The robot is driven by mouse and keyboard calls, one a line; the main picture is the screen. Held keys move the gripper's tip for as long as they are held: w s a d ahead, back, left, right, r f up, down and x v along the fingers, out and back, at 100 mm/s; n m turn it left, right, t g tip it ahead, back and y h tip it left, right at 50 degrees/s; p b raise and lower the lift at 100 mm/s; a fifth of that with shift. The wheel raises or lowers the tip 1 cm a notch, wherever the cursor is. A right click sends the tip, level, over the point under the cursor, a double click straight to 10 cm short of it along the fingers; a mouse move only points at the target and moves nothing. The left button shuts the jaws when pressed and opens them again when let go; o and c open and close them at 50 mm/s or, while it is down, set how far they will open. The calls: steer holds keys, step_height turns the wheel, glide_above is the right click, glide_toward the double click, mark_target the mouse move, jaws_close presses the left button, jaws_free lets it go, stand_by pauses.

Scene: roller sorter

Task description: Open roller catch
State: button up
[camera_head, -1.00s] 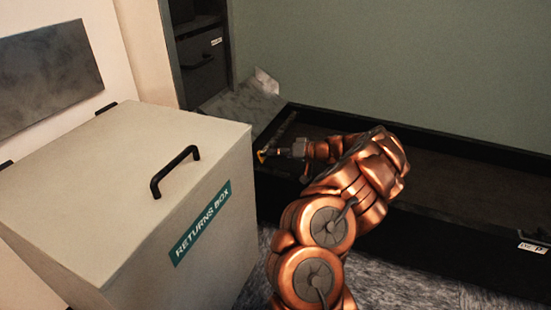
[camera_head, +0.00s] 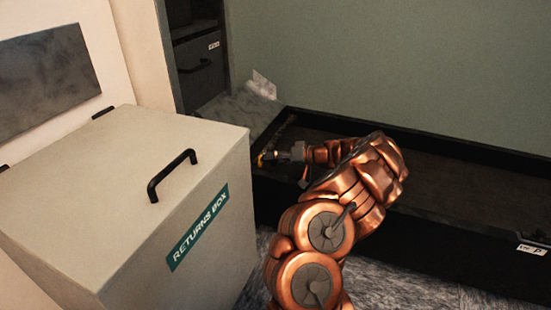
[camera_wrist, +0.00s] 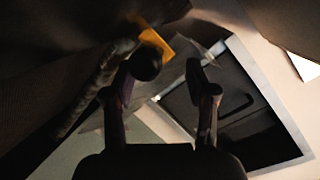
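My gripper (camera_head: 279,156) reaches over the left end of a long dark tray-like frame (camera_head: 475,150) in the head view. A small yellow-orange piece (camera_head: 261,160) shows at its tip. I cannot tell for certain that this piece is the roller catch. In the wrist view the two fingers of my gripper (camera_wrist: 171,75) are apart, with a visible gap. An orange piece (camera_wrist: 157,45) lies just beyond the left fingertip; whether they touch is unclear. A mottled bar (camera_wrist: 92,92) runs to the left of the fingers. Much of the wrist view is dark.
A beige returns box (camera_head: 120,140) with a black handle (camera_head: 172,175) stands at the left. A dark cabinet with a drawer (camera_head: 200,70) is at the back left. A crumpled pale item (camera_head: 263,85) lies behind the frame. A green wall closes the back.

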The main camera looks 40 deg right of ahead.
steer(key=v, duration=1.2)
steer(key=shift+c, duration=0.3)
